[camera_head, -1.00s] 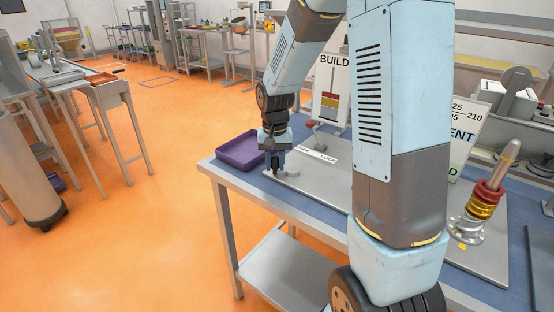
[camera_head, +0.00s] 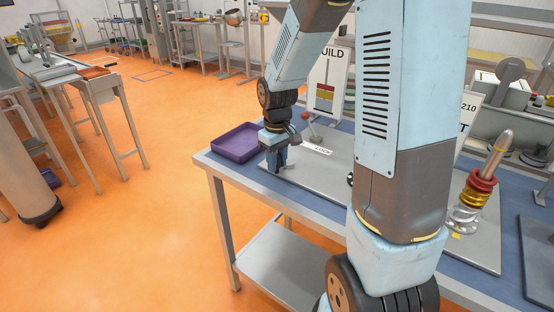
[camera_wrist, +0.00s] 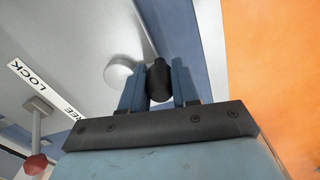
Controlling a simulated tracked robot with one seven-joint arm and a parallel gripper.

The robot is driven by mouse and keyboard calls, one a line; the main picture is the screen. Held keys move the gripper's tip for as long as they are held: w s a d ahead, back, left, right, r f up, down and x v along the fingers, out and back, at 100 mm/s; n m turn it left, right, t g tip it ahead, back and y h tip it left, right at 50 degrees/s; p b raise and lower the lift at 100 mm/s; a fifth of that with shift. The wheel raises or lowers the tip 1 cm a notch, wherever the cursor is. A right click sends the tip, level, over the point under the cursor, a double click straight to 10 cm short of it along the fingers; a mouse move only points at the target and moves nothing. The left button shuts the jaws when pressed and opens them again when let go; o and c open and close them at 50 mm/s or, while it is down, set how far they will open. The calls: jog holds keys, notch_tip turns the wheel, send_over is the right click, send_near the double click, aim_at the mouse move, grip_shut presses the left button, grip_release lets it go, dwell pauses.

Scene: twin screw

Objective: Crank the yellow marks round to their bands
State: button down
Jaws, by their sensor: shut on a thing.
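My gripper (camera_head: 277,166) is over the left end of the grey plate (camera_head: 325,178) on the bench. In the wrist view its two blue-grey fingers (camera_wrist: 159,88) are shut on a black knob (camera_wrist: 159,78), which looks like the crank's handle. A pale round disc (camera_wrist: 119,71) lies beside the knob. A tilted post (camera_head: 497,155) at the right of the plate carries a red ring (camera_head: 482,182), gold rings (camera_head: 474,197) and clear lower rings. A small yellow mark (camera_head: 456,235) shows at its foot. My arm hides the plate's middle.
A lever with a red knob (camera_head: 305,116) stands behind a LOCK/FREE label (camera_head: 318,149). A purple tray (camera_head: 238,142) is left of the plate. A card reading "UILD" (camera_head: 328,80) stands behind. Another sign (camera_head: 468,115) is partly hidden by my arm.

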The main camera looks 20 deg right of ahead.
jog(key=shift+d, duration=0.15)
dwell(0.3)
jog(key=c, duration=0.8)
grip_release()
jog(key=shift+c, duration=0.2)
jog(key=shift+r, duration=0.1)
notch_tip(320, 180, up, 14)
jog(key=shift+f, duration=0.25)
jog(key=shift+s+r, duration=0.1)
jog(key=s+d+r+m+t, duration=0.1)
jog(key=s+r+m+t, duration=0.1)
jog(key=s, duration=0.8)
jog(key=s+d+r+m+t, duration=0.1)
jog(key=s+r, duration=0.4)
jog(key=s, duration=0.5)
jog(key=m+t, duration=0.1)
jog(key=t, duration=0.1)
jog(key=shift+d+r+m+t, duration=0.2)
jog(key=shift+d+m+t, duration=0.1)
jog(key=shift+m, duration=0.1)
